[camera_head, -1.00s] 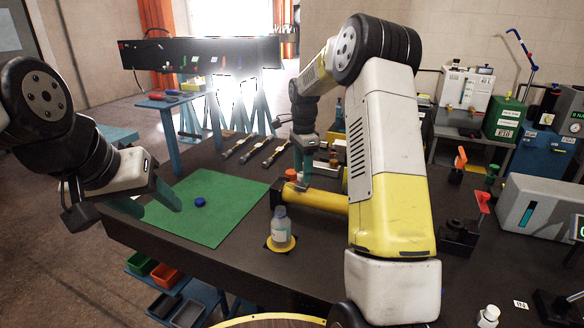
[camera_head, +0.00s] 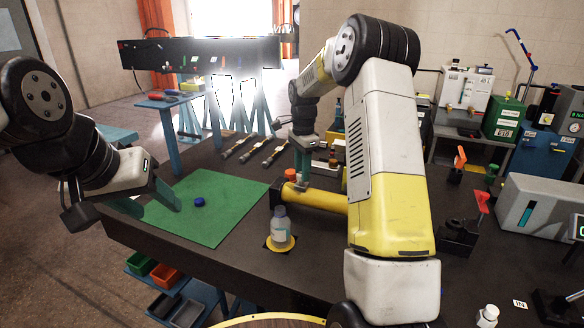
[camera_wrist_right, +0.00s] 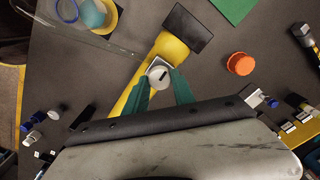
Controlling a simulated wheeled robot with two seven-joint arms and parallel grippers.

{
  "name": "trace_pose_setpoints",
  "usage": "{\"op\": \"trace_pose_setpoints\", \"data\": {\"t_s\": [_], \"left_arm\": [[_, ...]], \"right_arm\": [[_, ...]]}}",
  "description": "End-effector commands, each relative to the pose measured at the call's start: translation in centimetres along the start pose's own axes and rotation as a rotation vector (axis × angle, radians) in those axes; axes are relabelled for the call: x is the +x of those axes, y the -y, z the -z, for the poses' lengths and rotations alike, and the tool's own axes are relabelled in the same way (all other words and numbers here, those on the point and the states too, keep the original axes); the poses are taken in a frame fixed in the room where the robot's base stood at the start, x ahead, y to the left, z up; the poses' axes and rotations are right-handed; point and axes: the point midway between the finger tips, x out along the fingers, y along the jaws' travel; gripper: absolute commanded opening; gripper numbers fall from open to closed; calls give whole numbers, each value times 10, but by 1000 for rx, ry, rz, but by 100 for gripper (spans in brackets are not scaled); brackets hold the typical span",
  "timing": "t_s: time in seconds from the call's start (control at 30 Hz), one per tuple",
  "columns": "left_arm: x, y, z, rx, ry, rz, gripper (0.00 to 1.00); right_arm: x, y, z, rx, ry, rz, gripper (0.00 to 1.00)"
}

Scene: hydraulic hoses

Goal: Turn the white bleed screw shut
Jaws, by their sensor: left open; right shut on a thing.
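The white bleed screw (camera_wrist_right: 158,77) is a round head with a dark slot, on top of the yellow cylinder (camera_head: 318,197). The cylinder lies on the dark bench and also shows in the right wrist view (camera_wrist_right: 172,47). My right gripper (camera_head: 303,182) points down onto it. In the right wrist view its two green fingers (camera_wrist_right: 160,82) are shut on the screw, one on each side. In the head view the screw is hidden by the gripper. My left gripper (camera_head: 150,203) is open and empty above the left part of the green mat.
A clear bottle (camera_head: 281,229) stands on a yellow-rimmed disc in front of the cylinder. A blue cap (camera_head: 199,202) lies on the green mat (camera_head: 225,225). An orange cap (camera_wrist_right: 240,63) stands near the cylinder. Red-handled clamps (camera_head: 462,232) and a grey box (camera_head: 542,214) stand at the right.

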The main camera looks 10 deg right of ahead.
Motion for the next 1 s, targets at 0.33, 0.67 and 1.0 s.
{"op": "trace_pose_setpoints", "data": {"t_s": [0.33,0.67,1.0], "left_arm": [[0,0,0,0,0,0,52],[0,0,0,0,0,0,52],[0,0,0,0,0,0,52]], "right_arm": [[-1,1,0,-268,-1,2,0],[-1,2,0,-581,-1,2,0],[-1,2,0,-903,-2,2,0]]}}
